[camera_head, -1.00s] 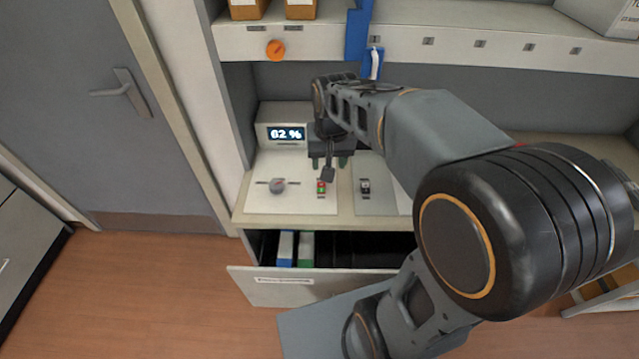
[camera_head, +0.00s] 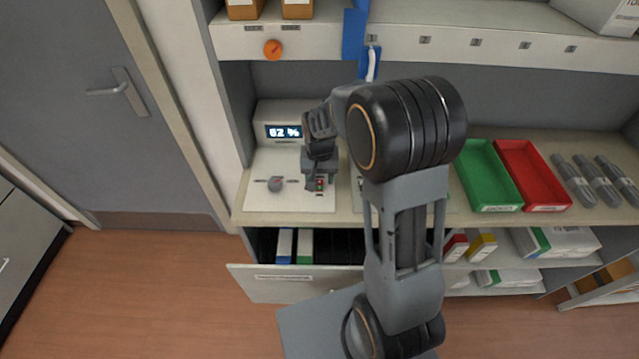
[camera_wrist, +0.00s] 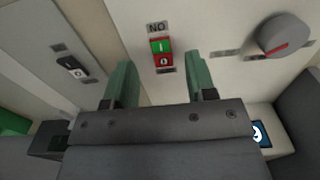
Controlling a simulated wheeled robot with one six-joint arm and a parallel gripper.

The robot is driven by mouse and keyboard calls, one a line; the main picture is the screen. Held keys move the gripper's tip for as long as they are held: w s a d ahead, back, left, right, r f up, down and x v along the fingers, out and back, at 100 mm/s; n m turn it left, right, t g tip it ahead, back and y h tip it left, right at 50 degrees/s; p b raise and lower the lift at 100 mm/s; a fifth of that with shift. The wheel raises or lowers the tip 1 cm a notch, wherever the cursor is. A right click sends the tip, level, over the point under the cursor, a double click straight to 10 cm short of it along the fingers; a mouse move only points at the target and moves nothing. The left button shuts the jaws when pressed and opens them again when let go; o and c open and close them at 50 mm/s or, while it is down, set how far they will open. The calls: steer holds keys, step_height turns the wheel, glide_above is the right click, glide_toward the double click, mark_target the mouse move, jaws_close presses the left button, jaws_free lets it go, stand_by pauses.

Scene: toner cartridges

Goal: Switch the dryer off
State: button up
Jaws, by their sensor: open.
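The dryer (camera_head: 290,200) is a pale unit with a sloping front panel and a screen (camera_head: 284,132) reading 62 %. Its panel carries a grey knob (camera_head: 275,184) and a small switch (camera_head: 319,186) with a green and a red half. In the wrist view the switch (camera_wrist: 162,55) shows a green part marked I and a red part marked 0. My gripper (camera_wrist: 160,72) is open and empty, its two green fingers on either side of the switch in that view. In the head view my gripper (camera_head: 319,178) is over the panel's right side. I cannot tell whether it touches.
A second grey panel with a black switch (camera_wrist: 72,66) lies beside the dryer. A green tray (camera_head: 488,170) and a red tray (camera_head: 533,170) sit on the counter to the right. A shelf (camera_head: 480,50) overhangs behind.

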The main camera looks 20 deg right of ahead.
mark_target(319, 189)
steer(key=shift+f, duration=1.8)
steer(key=shift+c, duration=0.5)
steer(key=c, duration=0.8)
steer(key=shift+w+d+r+g+p, duration=0.1)
steer(key=shift+r+g+p, duration=0.15)
steer(key=shift+g+p, duration=0.45)
steer(key=shift+w+f+g+y+p, duration=0.1)
steer(key=shift+w+g+y+p, duration=0.1)
steer(key=shift+g+y+p, duration=0.45)
steer(key=o, duration=0.9)
